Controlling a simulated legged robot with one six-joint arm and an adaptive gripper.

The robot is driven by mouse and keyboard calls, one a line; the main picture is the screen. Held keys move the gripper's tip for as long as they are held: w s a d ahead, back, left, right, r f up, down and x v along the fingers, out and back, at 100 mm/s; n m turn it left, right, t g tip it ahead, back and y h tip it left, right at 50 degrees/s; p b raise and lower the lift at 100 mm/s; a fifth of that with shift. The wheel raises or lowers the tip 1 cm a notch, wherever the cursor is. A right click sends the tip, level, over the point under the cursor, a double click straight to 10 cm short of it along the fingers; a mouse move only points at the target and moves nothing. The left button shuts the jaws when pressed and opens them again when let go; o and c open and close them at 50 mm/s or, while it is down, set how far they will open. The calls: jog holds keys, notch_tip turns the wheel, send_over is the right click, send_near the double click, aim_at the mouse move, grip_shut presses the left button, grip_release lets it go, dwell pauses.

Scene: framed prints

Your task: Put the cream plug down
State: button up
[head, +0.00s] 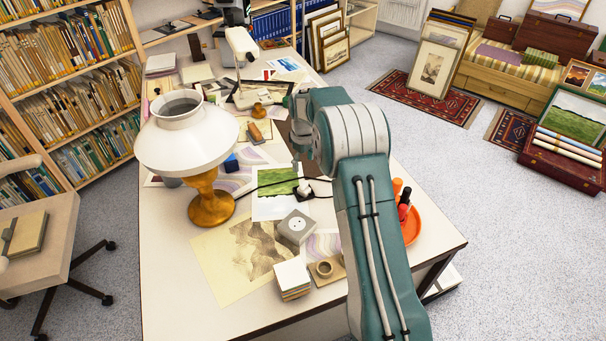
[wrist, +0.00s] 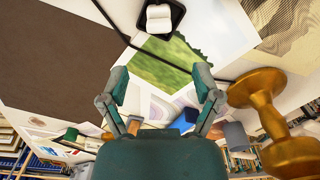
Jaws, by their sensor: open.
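The cream plug (head: 304,187) sits on a small black square dish (head: 318,190) on the white table, beside the green landscape print (head: 275,187). In the wrist view the plug (wrist: 158,18) shows at the top, inside the black dish (wrist: 177,8). My gripper (wrist: 161,86) is open, with nothing between its fingers. It is apart from the plug, which lies beyond the fingertips in the wrist view. In the head view my arm partly hides the gripper (head: 299,150).
A lamp with a white shade (head: 187,135) and amber base stands left of the gripper. Black cable crosses the table. An orange tray (head: 413,228) is right of my arm.

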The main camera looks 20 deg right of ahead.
jog(key=s+a+r+m+t, duration=0.1)
jog(key=s+a+r+m, duration=0.1)
jog(key=s+r, duration=0.75)
jog(key=s+a+r+m+t, duration=0.1)
jog(key=s+a+r+t, duration=0.1)
jog(key=s+r, duration=0.75)
jog(key=s+a+r+m+t, duration=0.1)
jog(key=s+m, duration=0.1)
jog(key=s, duration=0.8)
jog(key=s+a+r+m+t, duration=0.1)
jog(key=s+r, duration=0.1)
jog(key=s, duration=0.8)
jog(key=shift+s+m+t, duration=0.15)
jog(key=shift+m+t, duration=0.15)
jog(key=shift+m, duration=0.1)
